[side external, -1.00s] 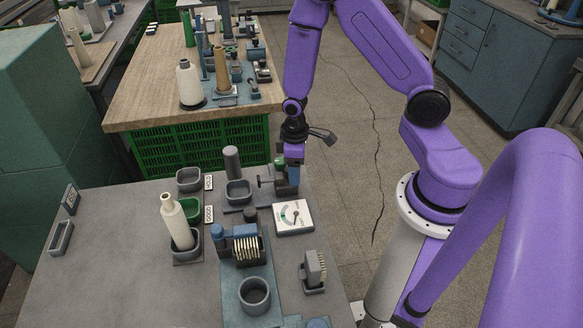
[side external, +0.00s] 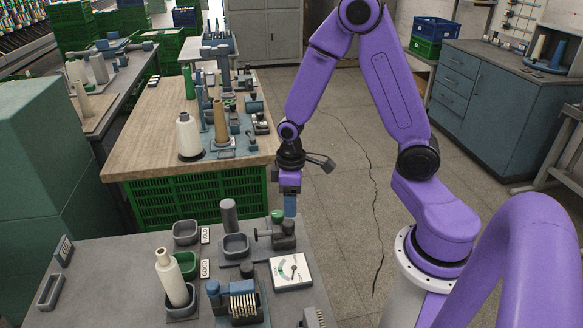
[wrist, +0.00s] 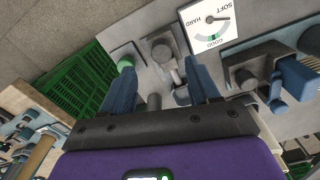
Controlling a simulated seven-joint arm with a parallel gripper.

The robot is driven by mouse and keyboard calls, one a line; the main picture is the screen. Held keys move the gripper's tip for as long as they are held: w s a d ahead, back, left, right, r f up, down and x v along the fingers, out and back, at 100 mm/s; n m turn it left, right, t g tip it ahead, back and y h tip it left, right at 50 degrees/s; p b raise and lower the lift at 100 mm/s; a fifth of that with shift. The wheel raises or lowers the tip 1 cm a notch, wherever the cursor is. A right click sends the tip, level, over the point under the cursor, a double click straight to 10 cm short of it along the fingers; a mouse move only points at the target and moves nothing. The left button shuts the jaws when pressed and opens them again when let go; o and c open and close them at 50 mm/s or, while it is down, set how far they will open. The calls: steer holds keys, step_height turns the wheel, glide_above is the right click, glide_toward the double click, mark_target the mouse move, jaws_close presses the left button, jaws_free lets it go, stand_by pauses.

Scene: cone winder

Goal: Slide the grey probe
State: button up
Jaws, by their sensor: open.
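The tester (side external: 275,236), a dark grey block with a green knob (side external: 277,216), stands near the table's far right edge. A thin grey rod with a small end piece (side external: 257,235), which looks like the grey probe, sticks out from its left side. In the wrist view the tester's grey metal parts (wrist: 160,52) show beyond my fingers; which one is the probe is unclear there. My gripper (side external: 290,212) is just above the tester, pointing down. In the wrist view its blue fingers (wrist: 163,88) are spread apart with nothing held between them.
A white dial (side external: 291,271) with a needle lies right of centre; it also shows in the wrist view (wrist: 212,22). Grey and green trays (side external: 186,264), an upright grey cylinder (side external: 229,214) and a cream cone (side external: 169,274) stand to the left.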

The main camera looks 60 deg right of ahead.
step_height(320, 180, up, 10)
steer(key=shift+f, duration=0.2)
stand_by(0.5)
steer(key=s+a+r+n, duration=0.2)
steer(key=s+a+n, duration=0.1)
steer(key=s, duration=0.6)
steer(key=s+a+r+n, duration=0.2)
steer(key=s+a+n, duration=0.1)
steer(key=s, duration=0.6)
steer(key=shift+s+a+n, duration=0.3)
steer(key=shift+s+a, duration=0.1)
steer(key=shift+a, duration=0.4)
